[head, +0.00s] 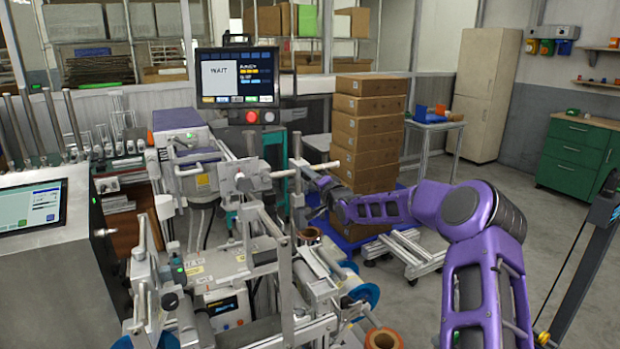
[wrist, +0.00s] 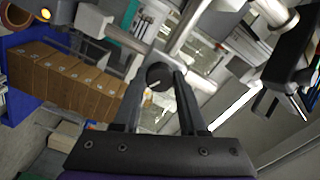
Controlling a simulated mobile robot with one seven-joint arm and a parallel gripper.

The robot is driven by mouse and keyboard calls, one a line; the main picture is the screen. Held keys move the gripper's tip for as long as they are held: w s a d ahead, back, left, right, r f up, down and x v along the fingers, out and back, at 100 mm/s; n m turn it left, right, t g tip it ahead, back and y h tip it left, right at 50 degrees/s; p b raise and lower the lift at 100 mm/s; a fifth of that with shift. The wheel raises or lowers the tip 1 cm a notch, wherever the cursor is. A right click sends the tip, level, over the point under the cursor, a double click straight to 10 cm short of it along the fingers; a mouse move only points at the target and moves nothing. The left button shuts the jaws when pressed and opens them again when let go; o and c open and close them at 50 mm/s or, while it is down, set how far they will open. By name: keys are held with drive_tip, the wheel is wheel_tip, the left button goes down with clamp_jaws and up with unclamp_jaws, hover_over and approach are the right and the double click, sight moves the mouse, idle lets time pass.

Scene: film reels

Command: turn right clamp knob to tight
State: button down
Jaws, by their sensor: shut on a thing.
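The right clamp knob (wrist: 159,76) is a round, dark knob with a pale line on its face, in the middle of the wrist view. My gripper (wrist: 162,82) has one finger on each side of it and is shut on it. The pale line runs slantwise across the face. In the head view my gripper (head: 316,190) reaches from the right to the metal frame of the machine. The knob is too small and covered there to make out.
A screen (head: 238,78) reading WAIT stands above the machine, with a red button below it. Stacked cardboard boxes (head: 368,125) stand behind my arm on a blue pallet (head: 352,232). Metal bars and rollers crowd the space around my gripper. The floor at right is mostly clear.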

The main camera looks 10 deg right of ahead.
drive_tip(key=shift+c, duration=2.2)
unclamp_jaws()
drive_tip(key=shift+s, duration=0.1)
drive_tip(key=v, duration=1.7)
drive_tip(key=shift+b, duration=0.4)
